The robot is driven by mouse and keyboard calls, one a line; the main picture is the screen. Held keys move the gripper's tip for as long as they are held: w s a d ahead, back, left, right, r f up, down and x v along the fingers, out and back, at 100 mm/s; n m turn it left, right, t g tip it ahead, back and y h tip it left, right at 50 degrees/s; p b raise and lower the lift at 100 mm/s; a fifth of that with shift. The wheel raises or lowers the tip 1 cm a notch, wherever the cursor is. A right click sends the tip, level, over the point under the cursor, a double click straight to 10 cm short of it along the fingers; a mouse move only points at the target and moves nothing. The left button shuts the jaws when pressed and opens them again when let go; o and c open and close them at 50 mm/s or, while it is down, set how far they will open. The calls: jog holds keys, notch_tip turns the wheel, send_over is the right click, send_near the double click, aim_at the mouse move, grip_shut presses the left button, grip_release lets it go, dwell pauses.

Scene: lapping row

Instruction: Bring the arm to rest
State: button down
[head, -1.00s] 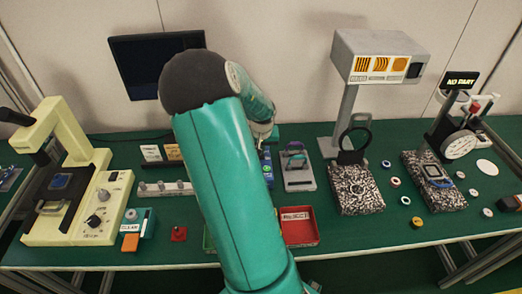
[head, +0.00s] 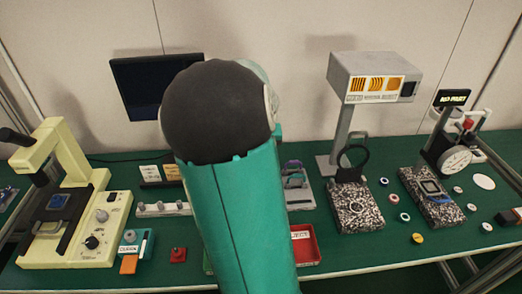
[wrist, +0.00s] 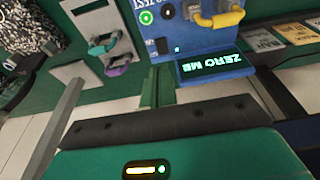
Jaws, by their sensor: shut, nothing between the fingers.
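My arm, a teal link with a dark rounded joint, stands upright in the middle of the head view and covers part of the bench. My gripper is hidden behind it there. In the wrist view my gripper (wrist: 165,122) shows at the bottom as a dark bar on a teal housing with a small status light. It is shut and holds nothing. A blue device (wrist: 215,62) with a lit "ZERO ME" display is ahead of it, apart from it.
The green bench (head: 330,250) carries a cream machine (head: 72,200) at left, a red tray (head: 305,245) beside my arm, and a grey box on a post (head: 370,75) at right. A dial gauge (head: 455,160) and several small rings stand further right. A dark screen (head: 140,85) is behind.

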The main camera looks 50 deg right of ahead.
jog(key=shift+s+a+r, duration=0.15)
jog(key=shift+r, duration=0.3)
dwell(0.3)
jog(key=w+a+r+n+t+y, duration=0.15)
jog(key=a+r, duration=0.25)
jog(key=a, duration=0.7)
jog(key=w+a+r+n+t+y, duration=0.1)
jog(key=w+a+r+n, duration=0.15)
jog(key=a, duration=0.75)
jog(key=s+a+r+n, duration=0.2)
jog(key=s+a, duration=0.2)
jog(key=a, duration=0.5)
jog(key=s+a+r+n+t, duration=0.1)
jog(key=s+a+r+n, duration=0.2)
jog(key=a, duration=0.6)
jog(key=shift+s+n, duration=0.3)
jog(key=shift+s, duration=0.85)
